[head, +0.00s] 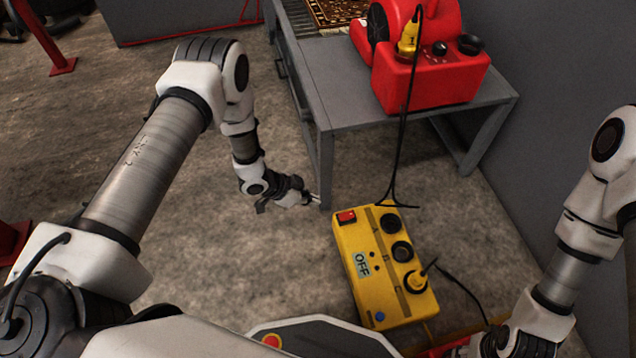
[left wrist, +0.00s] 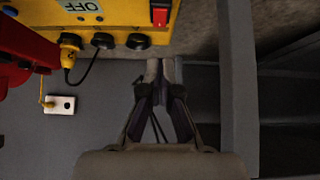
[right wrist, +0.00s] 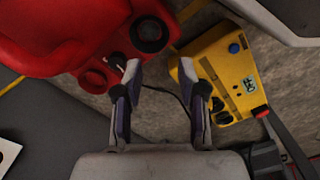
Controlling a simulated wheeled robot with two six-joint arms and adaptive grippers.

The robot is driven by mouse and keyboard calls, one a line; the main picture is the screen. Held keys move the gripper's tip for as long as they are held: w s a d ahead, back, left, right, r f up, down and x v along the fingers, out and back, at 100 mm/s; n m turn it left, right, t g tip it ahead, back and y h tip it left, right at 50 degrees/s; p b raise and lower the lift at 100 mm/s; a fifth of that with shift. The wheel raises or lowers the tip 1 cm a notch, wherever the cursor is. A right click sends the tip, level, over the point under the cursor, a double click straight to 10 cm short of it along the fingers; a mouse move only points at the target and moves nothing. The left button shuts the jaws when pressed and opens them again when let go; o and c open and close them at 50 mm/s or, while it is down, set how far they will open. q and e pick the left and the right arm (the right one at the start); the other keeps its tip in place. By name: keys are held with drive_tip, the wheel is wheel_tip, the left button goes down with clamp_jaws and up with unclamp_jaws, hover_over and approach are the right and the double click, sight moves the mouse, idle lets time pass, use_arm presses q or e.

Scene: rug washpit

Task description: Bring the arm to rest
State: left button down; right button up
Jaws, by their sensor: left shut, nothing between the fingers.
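My left arm reaches out from the left in the head view.
The grey table (head: 326,165) carries a red machine (head: 425,85) and a patterned rug (head: 335,12). The yellow box shows OFF, with a plug in its lowest socket and cables alongside. A grey wall stands right. Open concrete floor lies left of the table.

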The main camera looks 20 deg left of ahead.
use_arm(q)
drive_tip(key=s+a+r+n+g+y, duration=0.2)
drive_tip(key=s+n, duration=0.2)
drive_tip(key=s, duration=0.5)
drive_tip(key=s+a+r+n+g+y+p, duration=0.1)
drive_tip(key=s+a+r+n+y, duration=0.2)
drive_tip(key=s, duration=0.7)
drive_tip(key=s+a+r+n+g+y, duration=0.1)
drive_tip(key=s+n+g+y, duration=0.1)
drive_tip(key=s+n, duration=0.5)
wheel_tip(320, 180, up, 32)
drive_tip(key=s+m+p, duration=0.1)
drive_tip(key=m+p, duration=0.1)
drive_tip(key=p, duration=3)
drive_tip(key=shift+s, duration=0.25)
drive_tip(key=shift+d, duration=0.1)
